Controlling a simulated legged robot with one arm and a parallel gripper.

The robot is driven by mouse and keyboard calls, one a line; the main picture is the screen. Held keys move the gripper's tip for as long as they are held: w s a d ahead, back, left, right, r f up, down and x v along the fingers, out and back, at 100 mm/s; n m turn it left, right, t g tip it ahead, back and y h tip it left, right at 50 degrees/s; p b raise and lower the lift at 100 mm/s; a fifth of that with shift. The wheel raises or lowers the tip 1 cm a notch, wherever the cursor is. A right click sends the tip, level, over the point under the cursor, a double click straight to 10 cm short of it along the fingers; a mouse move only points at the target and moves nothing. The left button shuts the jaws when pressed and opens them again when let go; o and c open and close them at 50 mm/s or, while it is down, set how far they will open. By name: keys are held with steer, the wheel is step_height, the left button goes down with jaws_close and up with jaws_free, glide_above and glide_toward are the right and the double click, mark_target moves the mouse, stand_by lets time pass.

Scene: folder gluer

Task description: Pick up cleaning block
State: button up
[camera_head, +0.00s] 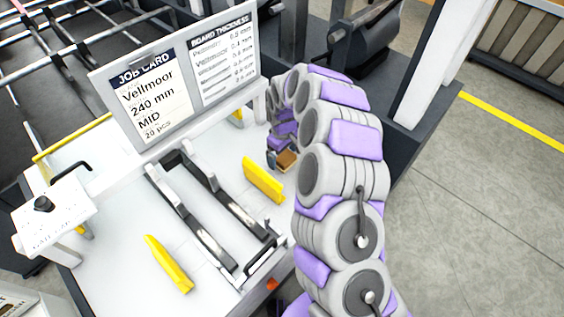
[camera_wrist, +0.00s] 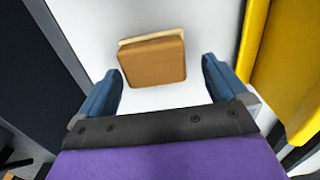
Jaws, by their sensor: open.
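The cleaning block (camera_wrist: 153,62) is a small brown block with a paler layer along its far edge. It lies on the white table top, and in the head view it shows as a small brown patch (camera_head: 287,159) beside my arm. My gripper (camera_wrist: 163,82) is open, with one blue finger to the left of the block and one to the right. Clear gaps show between the fingers and the block. In the head view my gripper (camera_head: 281,160) is partly hidden by my own arm.
A yellow bar (camera_head: 263,180) stands left of the block in the head view; a yellow part (camera_wrist: 290,75) is close to the right finger in the wrist view. A black rail frame (camera_head: 205,235), another yellow piece (camera_head: 169,264) and a job card board (camera_head: 178,75) are on the table (camera_head: 130,220).

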steer(key=shift+d+f, duration=0.35)
steer(key=shift+f, duration=0.2)
steer(key=shift+d+f, duration=0.35)
steer(key=shift+f, duration=0.2)
steer(key=shift+d, duration=0.15)
steer(key=shift+a, duration=0.7)
steer(key=c, duration=0.5)
steer(key=shift+d, duration=0.15)
steer(key=c, duration=0.3)
steer(key=shift+d, duration=0.4)
steer(key=shift+c, duration=1)
